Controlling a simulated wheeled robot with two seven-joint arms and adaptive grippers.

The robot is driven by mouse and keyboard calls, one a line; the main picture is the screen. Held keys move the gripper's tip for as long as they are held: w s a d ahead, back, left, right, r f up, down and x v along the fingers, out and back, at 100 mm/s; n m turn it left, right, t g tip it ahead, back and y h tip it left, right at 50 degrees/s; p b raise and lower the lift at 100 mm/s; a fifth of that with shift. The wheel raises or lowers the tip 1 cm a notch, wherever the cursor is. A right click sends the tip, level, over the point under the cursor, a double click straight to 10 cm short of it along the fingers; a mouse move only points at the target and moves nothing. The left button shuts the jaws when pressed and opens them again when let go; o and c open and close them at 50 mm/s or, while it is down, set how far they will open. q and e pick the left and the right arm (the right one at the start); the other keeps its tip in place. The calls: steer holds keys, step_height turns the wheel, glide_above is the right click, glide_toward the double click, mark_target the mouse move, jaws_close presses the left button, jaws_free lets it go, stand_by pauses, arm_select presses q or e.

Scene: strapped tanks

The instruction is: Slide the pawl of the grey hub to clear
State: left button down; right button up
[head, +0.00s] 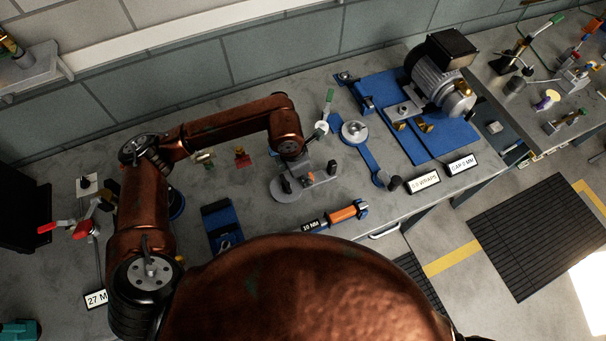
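What looks like the grey hub (286,196) is a round grey disc on the bench, with a grey arm running right to a small dark upright post (332,167). My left arm reaches in from the left and bends down over it. My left gripper (296,182) is at the hub, with dark finger parts close above the disc. Whether the fingers are open or touch anything is too small to tell. The pawl cannot be made out and may be hidden by the gripper. My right gripper is out of view.
A blue strap-shaped fixture with a grey disc (355,131) lies right of the hub. A motor (438,80) stands on a blue plate (433,141) farther right. An orange-handled tool (346,212) lies near the front edge. A blue block (221,223) is left.

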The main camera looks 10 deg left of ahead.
arm_select(q)
steer(key=shift+w+d, duration=0.1)
steer(key=shift+d, duration=0.1)
steer(key=shift+w+d+b, duration=0.45)
steer(key=shift+w+d, duration=0.25)
steer(key=shift+d, duration=0.35)
steer(key=c, duration=1.7)
jaws_free()
steer(key=r, duration=0.4)
steer(key=s+a+r, duration=0.1)
steer(key=r, duration=0.3)
steer(key=a+r, duration=0.1)
steer(key=r, duration=0.2)
steer(key=shift+s+r, duration=0.15)
steer(key=shift+r, duration=0.25)
steer(key=shift+c, duration=0.5)
